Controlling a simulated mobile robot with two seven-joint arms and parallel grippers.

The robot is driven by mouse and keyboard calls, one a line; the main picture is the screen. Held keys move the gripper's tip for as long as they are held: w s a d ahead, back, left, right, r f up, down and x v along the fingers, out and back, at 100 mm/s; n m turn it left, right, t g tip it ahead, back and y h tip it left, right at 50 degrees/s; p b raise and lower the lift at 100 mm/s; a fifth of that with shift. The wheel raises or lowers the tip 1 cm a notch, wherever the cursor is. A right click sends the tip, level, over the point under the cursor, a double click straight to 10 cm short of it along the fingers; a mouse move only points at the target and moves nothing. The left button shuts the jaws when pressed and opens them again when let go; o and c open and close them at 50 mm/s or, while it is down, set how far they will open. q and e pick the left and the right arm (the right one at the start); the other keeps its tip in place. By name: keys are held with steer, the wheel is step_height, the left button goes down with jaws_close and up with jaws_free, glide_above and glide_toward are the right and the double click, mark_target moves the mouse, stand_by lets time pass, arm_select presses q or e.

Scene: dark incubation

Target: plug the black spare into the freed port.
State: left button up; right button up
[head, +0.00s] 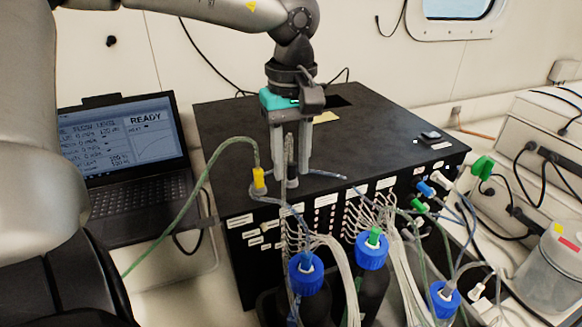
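My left gripper (291,165) points straight down over the top of the black box (225,125). Its two grey fingers are apart, and a slim dark grey and black connector (292,181) stands upright between them. Gaps show on both sides of it, so it does not look clamped. It looks like the black spare, with its lower end at the box top near the front edge. A yellow connector (258,179) on a green tube is just left of the fingers. Blue (425,188), green (418,205) and white (440,180) connectors are at the box's front right. I cannot tell which port is free.
Blue-capped bottles (307,274) with many thin tubes stand before the box. A laptop (125,150) reading READY is at the left. A green connector (483,168) and white equipment (550,135) are at the right. The rear box top is mostly clear.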

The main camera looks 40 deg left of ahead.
mark_target(291, 152)
arm_select(q)
jaws_close()
stand_by(1.1)
steer(key=shift+r, duration=0.1)
steer(key=shift+r+p, duration=2.15)
steer(key=shift+r, duration=0.8)
steer(key=shift+f, duration=0.1)
